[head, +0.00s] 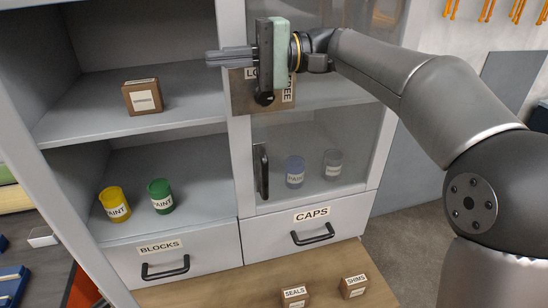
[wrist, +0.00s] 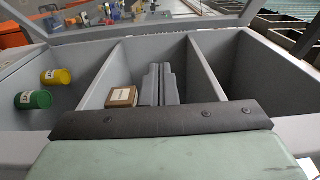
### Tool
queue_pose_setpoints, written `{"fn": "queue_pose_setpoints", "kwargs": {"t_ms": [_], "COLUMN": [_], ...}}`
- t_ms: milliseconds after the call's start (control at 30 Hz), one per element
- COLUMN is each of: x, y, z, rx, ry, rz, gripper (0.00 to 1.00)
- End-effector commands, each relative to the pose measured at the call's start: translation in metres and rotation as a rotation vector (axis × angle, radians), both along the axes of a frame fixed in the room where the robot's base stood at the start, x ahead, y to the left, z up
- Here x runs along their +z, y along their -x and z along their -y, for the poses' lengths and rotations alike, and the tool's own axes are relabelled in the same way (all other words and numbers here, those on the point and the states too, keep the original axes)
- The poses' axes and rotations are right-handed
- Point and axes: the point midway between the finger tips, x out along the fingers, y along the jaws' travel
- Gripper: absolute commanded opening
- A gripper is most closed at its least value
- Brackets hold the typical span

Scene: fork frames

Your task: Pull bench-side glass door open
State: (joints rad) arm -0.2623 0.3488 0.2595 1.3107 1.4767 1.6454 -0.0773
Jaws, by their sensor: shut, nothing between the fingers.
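A grey cabinet has an open left bay (head: 150,75) and a right bay behind a closed glass door (head: 310,130) with a black upright handle (head: 261,172). My gripper (head: 212,58) is shut and empty, its fingers pointing left at the upper divider, clear of that handle. In the wrist view the shut fingers (wrist: 160,70) point into the shelf bays. A pale frame (wrist: 150,22) crosses the top of that view, with the bench area beyond; it looks like an open door's frame, but I cannot be sure. I see no handle on the left bay.
A small brown box (head: 142,96), a yellow paint pot (head: 114,204) and a green one (head: 160,196) stand in the left bay. Drawers labelled BLOCKS (head: 165,268) and CAPS (head: 312,232) are below. Boxes SEALS (head: 295,297) and SHIMS (head: 354,286) stand in front.

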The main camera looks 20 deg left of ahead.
Motion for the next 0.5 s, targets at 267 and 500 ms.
{"fn": "queue_pose_setpoints", "kwargs": {"t_ms": [267,500], "x": [-0.03,-0.077], "y": [-0.014,-0.014], "z": [0.026,0.036], "rx": [-0.046,-0.121], "ry": [0.085,0.222], "rz": [0.012,0.033], "gripper": [0.0,0.0]}}
